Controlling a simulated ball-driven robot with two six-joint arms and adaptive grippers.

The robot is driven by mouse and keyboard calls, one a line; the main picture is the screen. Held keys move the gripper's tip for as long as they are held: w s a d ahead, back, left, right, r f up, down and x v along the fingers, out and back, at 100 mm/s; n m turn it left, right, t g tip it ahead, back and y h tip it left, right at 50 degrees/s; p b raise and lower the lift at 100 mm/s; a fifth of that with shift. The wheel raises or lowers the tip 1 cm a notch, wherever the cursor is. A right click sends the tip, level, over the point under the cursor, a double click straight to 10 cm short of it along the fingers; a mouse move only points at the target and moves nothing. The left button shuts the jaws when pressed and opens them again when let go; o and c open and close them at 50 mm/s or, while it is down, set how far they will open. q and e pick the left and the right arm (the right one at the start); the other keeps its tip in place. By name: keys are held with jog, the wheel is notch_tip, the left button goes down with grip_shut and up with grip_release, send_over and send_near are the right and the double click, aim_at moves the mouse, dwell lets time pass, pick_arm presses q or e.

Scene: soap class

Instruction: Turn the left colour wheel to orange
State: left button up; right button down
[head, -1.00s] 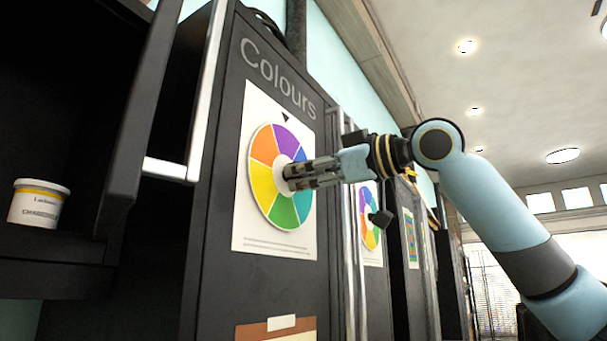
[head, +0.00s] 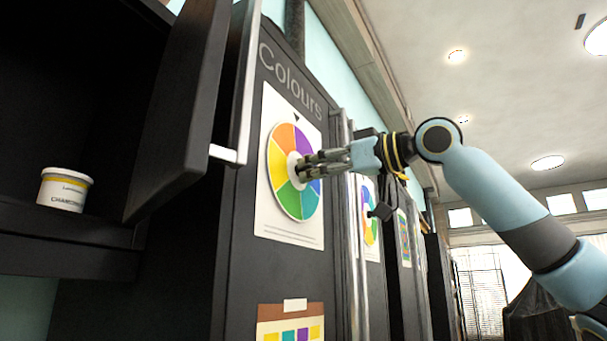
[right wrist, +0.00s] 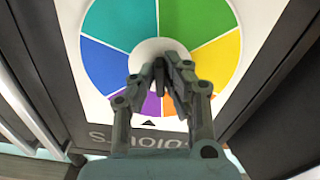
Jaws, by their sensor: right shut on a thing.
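The left colour wheel (head: 282,192) is on a white sheet on a dark cabinet door under the word "Colours". A black pointer (head: 296,118) is above its rim. The border between the orange (head: 285,139) and purple sectors is close to the pointer. In the right wrist view, the pointer (right wrist: 149,123) is at the purple sector (right wrist: 151,105), with orange beside it. My right gripper (head: 304,168) is shut on the wheel's white hub (right wrist: 147,51); the fingers hide part of the hub. My left gripper is not in view.
A second colour wheel (head: 368,222) is farther along the cabinets, behind a vertical metal handle. An open dark door (head: 190,110) juts out at left, near a shelf with a white tub (head: 64,190).

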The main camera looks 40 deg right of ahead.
aim_at(295, 127)
jog(key=shift+a+r+m, duration=0.1)
jog(key=shift+m, duration=4)
jog(key=c, duration=1.4)
grip_release()
notch_tip(295, 127, up, 10)
jog(key=shift+f, duration=0.1)
